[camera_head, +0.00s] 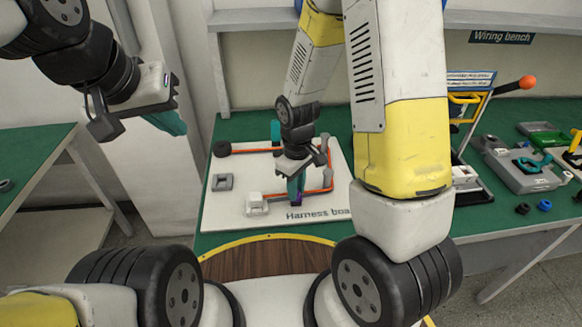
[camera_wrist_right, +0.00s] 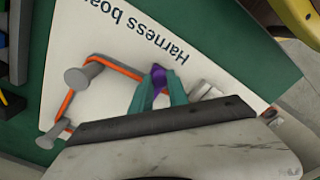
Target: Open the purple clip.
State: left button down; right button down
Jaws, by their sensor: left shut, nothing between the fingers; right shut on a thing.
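The purple clip (camera_wrist_right: 158,74) is on the white harness board (camera_wrist_right: 112,28), beside the orange cable (camera_wrist_right: 118,66). My right gripper (camera_wrist_right: 160,88) has its two teal fingers on either side of the clip and is shut on it. In the head view the right gripper (camera_head: 295,188) points down at the board's front part, and only a little purple shows at its tips. Whether the clip's jaw is open is hidden by the fingers. My left gripper (camera_head: 168,122) hangs in the air at the upper left, away from the board, shut and empty.
The orange cable runs around grey posts (camera_wrist_right: 77,80). A grey case (camera_head: 525,172) and a rack with an orange-tipped lever (camera_head: 526,82) stand on the green bench at right.

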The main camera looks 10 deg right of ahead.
jog(key=shift+w+r, duration=0.1)
jog(key=shift+w, duration=0.05)
dwell(0.5)
jog(key=g, duration=0.1)
jog(key=w+r+g, duration=0.1)
jog(key=g, duration=0.1)
jog(key=shift+w+r, duration=0.1)
jog(key=shift+w, duration=0.05)
jog(key=shift+w+r+g, duration=0.3)
jog(key=shift+w+g, duration=0.2)
jog(key=shift+g, duration=0.5)
jog(key=shift+w+r+g, duration=0.3)
jog(key=shift+w+g, duration=0.15)
jog(key=shift+g, duration=0.55)
jog(key=c, duration=1.3)
grip_release()
jog(key=shift+v, duration=3.9)
